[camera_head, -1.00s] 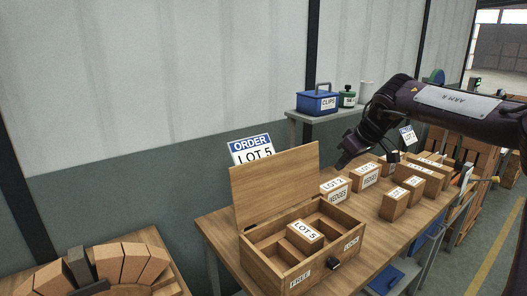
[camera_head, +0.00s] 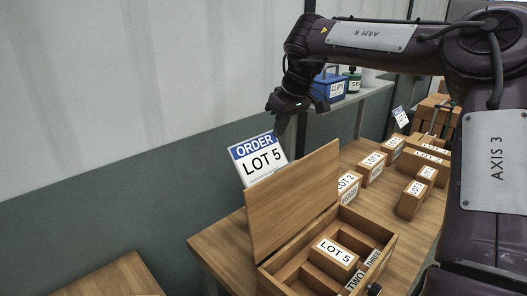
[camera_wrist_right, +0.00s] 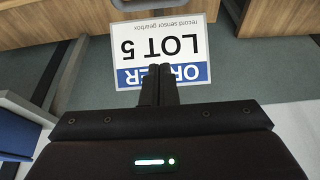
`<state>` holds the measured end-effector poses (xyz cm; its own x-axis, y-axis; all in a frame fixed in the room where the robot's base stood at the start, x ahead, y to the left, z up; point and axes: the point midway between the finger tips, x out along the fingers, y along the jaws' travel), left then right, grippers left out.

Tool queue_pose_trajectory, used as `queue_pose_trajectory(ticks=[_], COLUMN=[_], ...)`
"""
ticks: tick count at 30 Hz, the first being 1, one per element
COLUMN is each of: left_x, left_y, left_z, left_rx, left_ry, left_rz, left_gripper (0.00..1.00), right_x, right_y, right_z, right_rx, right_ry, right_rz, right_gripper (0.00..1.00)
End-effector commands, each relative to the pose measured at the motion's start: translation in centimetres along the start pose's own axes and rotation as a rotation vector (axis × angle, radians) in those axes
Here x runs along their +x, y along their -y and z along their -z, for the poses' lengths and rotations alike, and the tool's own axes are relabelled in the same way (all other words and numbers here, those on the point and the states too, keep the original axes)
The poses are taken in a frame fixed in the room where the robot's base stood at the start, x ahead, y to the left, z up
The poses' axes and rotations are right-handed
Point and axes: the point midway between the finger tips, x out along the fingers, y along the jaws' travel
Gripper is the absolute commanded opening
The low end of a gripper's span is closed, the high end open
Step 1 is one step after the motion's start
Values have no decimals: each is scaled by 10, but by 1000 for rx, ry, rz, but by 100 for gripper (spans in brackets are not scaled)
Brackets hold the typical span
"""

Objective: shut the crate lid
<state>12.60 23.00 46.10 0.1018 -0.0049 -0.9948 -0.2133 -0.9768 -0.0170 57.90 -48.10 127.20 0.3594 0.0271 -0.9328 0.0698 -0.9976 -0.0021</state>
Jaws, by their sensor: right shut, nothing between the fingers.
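The wooden crate (camera_head: 373,223) stands on the table with its lid (camera_head: 293,203) open, raised up and leaning slightly back on the left side. Inside, a small box labelled LOT 5 (camera_head: 337,250) sits in one compartment; the crate's front is cut off by the picture edge. A dark latch (camera_head: 374,289) shows at the front. My right gripper (camera_head: 279,124) is shut and empty, pointing down, above and behind the raised lid near the order sign. Its closed fingers (camera_wrist_right: 160,84) show in the wrist view, in front of the sign. My left gripper is not in view.
The ORDER LOT 5 sign (camera_head: 259,160) stands behind the lid; it appears upside down in the wrist view (camera_wrist_right: 160,48). A shelf with a blue CLIPS box (camera_head: 331,88) is behind.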

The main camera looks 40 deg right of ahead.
Motion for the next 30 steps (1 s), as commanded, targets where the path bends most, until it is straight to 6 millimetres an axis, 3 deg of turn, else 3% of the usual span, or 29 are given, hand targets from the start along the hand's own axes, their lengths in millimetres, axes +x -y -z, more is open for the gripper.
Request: queue_pose_trajectory(ticks=[7, 14, 23, 30], left_x=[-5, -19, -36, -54], left_y=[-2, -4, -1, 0], left_z=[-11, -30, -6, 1], left_rx=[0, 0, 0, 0], left_ry=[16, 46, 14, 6], left_rz=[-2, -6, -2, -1], left_gripper=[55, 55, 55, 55], right_x=[10, 52, 100, 87], right_y=[1, 1, 1, 1], right_z=[0, 0, 0, -24], right_rx=[-1, 1, 0, 1], right_ry=[3, 6, 5, 1], right_rz=[1, 2, 1, 1], right_gripper=[0, 0, 0, 0])
